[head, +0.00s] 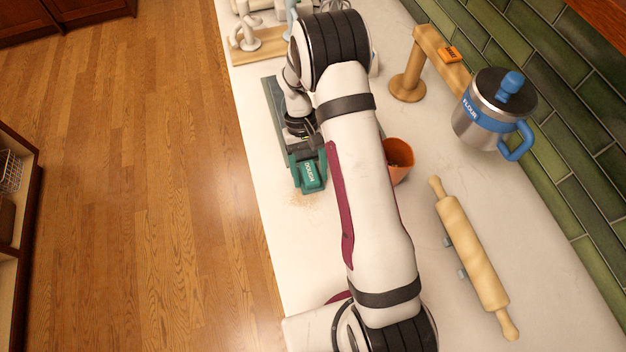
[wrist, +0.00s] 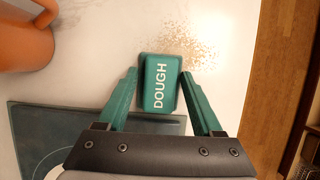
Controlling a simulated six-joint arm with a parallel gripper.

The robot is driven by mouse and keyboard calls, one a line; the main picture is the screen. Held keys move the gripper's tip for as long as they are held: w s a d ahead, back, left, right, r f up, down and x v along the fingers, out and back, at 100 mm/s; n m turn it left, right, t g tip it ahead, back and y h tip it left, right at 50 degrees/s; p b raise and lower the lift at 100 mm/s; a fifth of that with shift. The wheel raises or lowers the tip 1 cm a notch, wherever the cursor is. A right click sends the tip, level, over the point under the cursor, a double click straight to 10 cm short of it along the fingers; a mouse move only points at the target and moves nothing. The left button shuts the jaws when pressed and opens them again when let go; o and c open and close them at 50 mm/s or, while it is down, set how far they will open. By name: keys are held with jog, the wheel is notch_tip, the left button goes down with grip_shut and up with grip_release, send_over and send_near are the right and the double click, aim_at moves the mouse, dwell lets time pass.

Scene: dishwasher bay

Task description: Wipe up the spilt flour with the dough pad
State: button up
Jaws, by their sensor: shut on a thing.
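The dough pad (wrist: 160,88) is a green block with white "DOUGH" lettering. My gripper (wrist: 160,76) is shut on it, one green finger along each side. The pad also shows in the head view (head: 312,178), near the counter's front edge. The spilt flour (wrist: 190,45) is a patch of pale tan specks on the white counter, just beyond the pad and to its right in the wrist view. In the head view the flour (head: 302,200) lies just below the pad. I cannot tell whether the pad touches the counter.
An orange pot (head: 399,158) stands right of my arm. A dark glass panel (wrist: 40,140) lies beside my gripper. A rolling pin (head: 470,255), a flour canister (head: 488,120) and a wooden stand (head: 408,85) are further right. The counter's edge drops to a wooden floor.

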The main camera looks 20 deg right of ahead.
aim_at(292, 180)
jog(key=shift+w, duration=0.45)
jog(key=shift+w+a, duration=0.15)
jog(key=shift+a, duration=0.9)
jog(key=shift+s, duration=4.95)
jog(key=shift+s+a, duration=0.1)
jog(key=shift+a, duration=0.85)
jog(key=shift+w, duration=4.95)
jog(key=shift+w+r, duration=0.1)
notch_tip(292, 180, up, 8)
